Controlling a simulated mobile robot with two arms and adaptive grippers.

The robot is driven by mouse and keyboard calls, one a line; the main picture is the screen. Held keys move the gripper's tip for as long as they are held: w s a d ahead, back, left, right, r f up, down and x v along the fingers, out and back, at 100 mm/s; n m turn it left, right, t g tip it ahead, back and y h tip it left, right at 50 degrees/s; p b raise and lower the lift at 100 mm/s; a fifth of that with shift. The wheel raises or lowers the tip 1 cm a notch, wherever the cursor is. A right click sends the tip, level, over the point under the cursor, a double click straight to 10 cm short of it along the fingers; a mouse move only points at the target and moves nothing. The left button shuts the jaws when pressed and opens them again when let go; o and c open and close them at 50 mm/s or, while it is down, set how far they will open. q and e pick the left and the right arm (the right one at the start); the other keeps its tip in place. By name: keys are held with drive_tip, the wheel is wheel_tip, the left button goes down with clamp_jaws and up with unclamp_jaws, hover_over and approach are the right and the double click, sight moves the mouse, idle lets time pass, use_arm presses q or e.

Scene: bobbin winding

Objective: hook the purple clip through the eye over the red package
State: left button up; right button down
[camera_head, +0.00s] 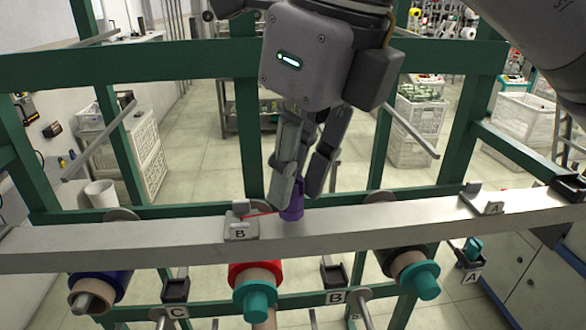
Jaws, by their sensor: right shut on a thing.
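My right gripper (297,188) points down over the light rail and is shut on the purple clip (292,208). The clip is upright, at or just above the rail; I cannot tell whether it touches it. A grey eye block marked B (241,229) sits on the rail just left of the clip, above the red package (240,274). A short red thread (262,213) runs between the eye and the clip. The clip is beside the eye, apart from it. The fingers hide the clip's upper part. My left gripper is not in view.
The rail (400,217) crosses a green frame (185,60). A dark blue package (100,288) hangs at left and a dark one with a teal end (425,280) at right. Another eye block, marked A (484,203), is farther right. The rail between is clear.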

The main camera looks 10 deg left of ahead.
drive_tip(key=shift+r, duration=0.1)
drive_tip(key=p+v, duration=0.2)
drive_tip(key=v, duration=0.1)
drive_tip(key=w+p+v, duration=0.1)
drive_tip(key=shift+s+d+r, duration=0.1)
drive_tip(key=shift+d+r, duration=0.05)
drive_tip(key=shift+r, duration=0.2)
idle(0.3)
idle(0.5)
